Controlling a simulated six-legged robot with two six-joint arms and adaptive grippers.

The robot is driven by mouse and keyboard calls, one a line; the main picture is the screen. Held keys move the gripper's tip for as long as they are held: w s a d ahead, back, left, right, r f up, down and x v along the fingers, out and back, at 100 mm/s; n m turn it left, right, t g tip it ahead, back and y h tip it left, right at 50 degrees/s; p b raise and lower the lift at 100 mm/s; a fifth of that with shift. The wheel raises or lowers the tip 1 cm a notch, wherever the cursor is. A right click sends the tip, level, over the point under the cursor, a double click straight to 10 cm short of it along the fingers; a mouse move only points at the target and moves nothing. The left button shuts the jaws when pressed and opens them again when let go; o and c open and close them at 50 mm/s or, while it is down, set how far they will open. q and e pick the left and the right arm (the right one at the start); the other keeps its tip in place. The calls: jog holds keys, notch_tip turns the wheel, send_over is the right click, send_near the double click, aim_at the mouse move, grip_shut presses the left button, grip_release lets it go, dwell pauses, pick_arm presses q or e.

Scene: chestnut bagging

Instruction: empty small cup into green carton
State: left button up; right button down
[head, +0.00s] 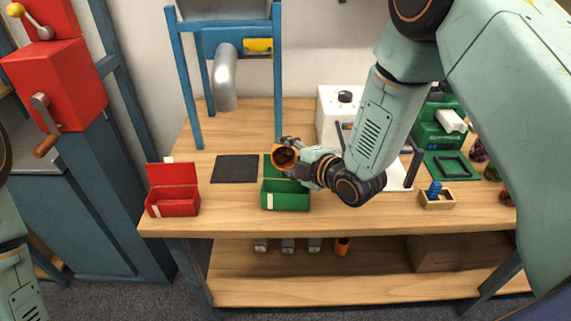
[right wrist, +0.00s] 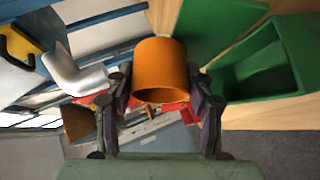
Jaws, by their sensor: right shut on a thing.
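My right gripper (head: 299,161) is shut on the small orange cup (head: 278,163). The cup is tilted with its mouth facing the head camera, and dark brown chestnuts (head: 286,156) show inside. It is held just above and behind the green carton (head: 286,201), in front of the carton's raised lid. The carton stands open near the table's front edge; its floor is mostly hidden in the head view. In the right wrist view the cup (right wrist: 161,72) sits between both fingers, with the green carton (right wrist: 292,45) to the right. My left gripper is out of view.
An open red carton (head: 172,208) and a dark mat (head: 236,169) lie left of the green carton. A blue stand with a metal chute (head: 225,78) rises behind. A small wooden box (head: 437,203) with a blue item is at right. Another orange cup (head: 342,246) is on the lower shelf.

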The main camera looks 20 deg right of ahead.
jog(key=shift+s+f+b, duration=0.15)
jog(key=shift+f+b, duration=0.05)
jog(key=shift+b, duration=0.2)
jog(key=t+b, duration=0.1)
jog(key=n+t+b, duration=0.1)
jog(key=b, duration=0.3)
jog(key=shift+s+a+f+t+y, duration=0.1)
jog(key=shift+s+f+t+y, duration=0.2)
jog(key=shift+t, duration=0.1)
jog(key=n+t+b, duration=0.1)
jog(key=b, duration=0.2)
jog(key=s+n+t+y+b, duration=0.1)
jog(key=b, duration=0.3)
jog(key=shift+a+f+t, duration=0.1)
jog(key=shift+a+t, duration=0.05)
jog(key=shift+t, duration=0.25)
jog(key=shift+n+t+y+b, duration=0.35)
jog(key=shift+n+b, duration=0.25)
jog(key=shift+b, duration=0.4)
jog(key=shift+s+r, duration=0.1)
jog(key=shift+r, duration=0.1)
jog(key=shift+r, duration=0.1)
